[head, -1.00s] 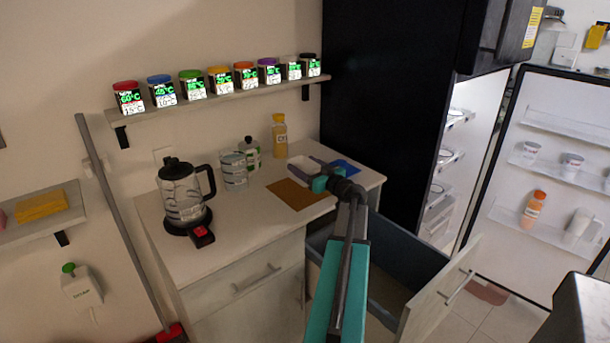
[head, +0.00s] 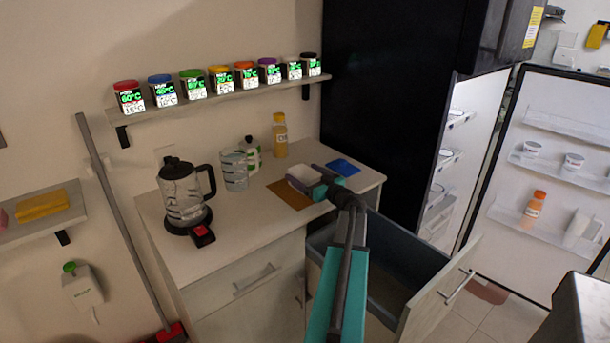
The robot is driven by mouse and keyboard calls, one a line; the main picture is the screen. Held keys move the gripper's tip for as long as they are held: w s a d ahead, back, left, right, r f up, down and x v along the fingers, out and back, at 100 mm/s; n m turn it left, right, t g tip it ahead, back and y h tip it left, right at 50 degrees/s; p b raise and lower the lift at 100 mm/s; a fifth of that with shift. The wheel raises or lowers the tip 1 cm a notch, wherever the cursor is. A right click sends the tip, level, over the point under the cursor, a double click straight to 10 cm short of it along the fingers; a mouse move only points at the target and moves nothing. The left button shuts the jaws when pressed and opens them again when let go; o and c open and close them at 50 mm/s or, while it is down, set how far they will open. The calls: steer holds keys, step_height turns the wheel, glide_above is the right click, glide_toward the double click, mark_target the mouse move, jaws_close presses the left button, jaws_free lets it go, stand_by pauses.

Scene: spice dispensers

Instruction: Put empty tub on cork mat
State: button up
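The small white tub (head: 304,174) shows at the far right part of the brown cork mat (head: 284,192) on the counter. It overlaps the mat's edge in the picture; I cannot tell whether it touches the mat or hangs just above it. My gripper (head: 316,181) reaches in from the right, with its dark and teal fingers at the tub's right side, and appears shut on it. The fingers partly hide the tub, and its inside is too small to make out.
A blue mat (head: 344,167) lies right of the gripper. A kettle (head: 184,194), a glass jar (head: 234,170), a white bottle (head: 252,153) and an oil bottle (head: 280,136) stand on the counter. An open drawer (head: 440,300) juts out below my arm.

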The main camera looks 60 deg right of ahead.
steer(key=shift+r, duration=0.1)
steer(key=shift+r, duration=0.1)
steer(key=b+v, duration=0.1)
steer(key=v, duration=1.1)
steer(key=shift+r, duration=0.1)
stand_by(0.7)
